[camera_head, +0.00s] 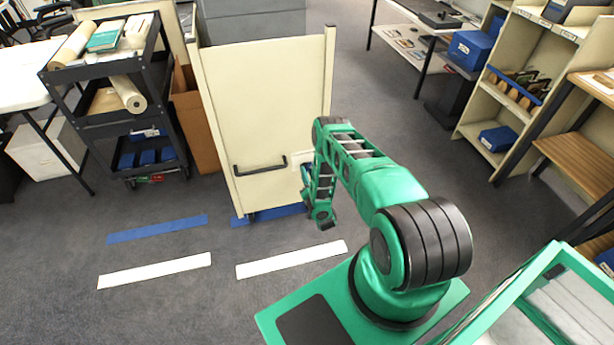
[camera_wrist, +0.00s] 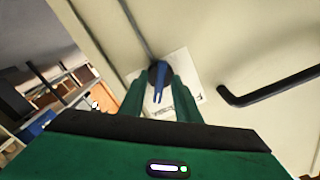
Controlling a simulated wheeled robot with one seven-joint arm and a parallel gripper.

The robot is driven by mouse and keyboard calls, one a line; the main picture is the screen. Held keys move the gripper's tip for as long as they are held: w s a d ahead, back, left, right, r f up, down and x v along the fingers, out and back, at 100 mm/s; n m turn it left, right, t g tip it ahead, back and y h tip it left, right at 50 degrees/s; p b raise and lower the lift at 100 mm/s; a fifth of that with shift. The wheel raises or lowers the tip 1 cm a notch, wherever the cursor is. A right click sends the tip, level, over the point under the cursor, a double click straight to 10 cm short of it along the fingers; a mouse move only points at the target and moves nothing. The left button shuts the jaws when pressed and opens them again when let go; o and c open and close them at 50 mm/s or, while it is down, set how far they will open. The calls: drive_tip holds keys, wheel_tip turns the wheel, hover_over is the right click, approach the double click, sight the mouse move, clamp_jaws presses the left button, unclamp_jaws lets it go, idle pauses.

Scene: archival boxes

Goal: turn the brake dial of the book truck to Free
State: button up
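The book truck (camera_head: 262,110) is a tall cream cabinet with a black bar handle (camera_head: 260,168) on its end panel. In the wrist view, the brake dial (camera_wrist: 158,72) is a dark round knob with a blue forked part, set on a white plate (camera_wrist: 190,72) with small markings too blurred to read. My gripper (camera_wrist: 159,80) faces the panel, its two green fingers apart, one on each side of the dial. I cannot tell whether they touch it. In the head view, my arm covers the dial and part of the plate.
The black handle (camera_wrist: 270,88) is right of the dial in the wrist view. A black cart (camera_head: 115,95) with paper rolls stands left of the truck. Shelves (camera_head: 520,90) stand at the right. Blue and white floor strips (camera_head: 155,270) lie in front, on otherwise open carpet.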

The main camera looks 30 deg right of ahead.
clamp_jaws()
drive_tip(key=shift+n, duration=0.3)
drive_tip(key=shift+a+n, duration=0.1)
drive_tip(key=shift+n, duration=6.5)
unclamp_jaws()
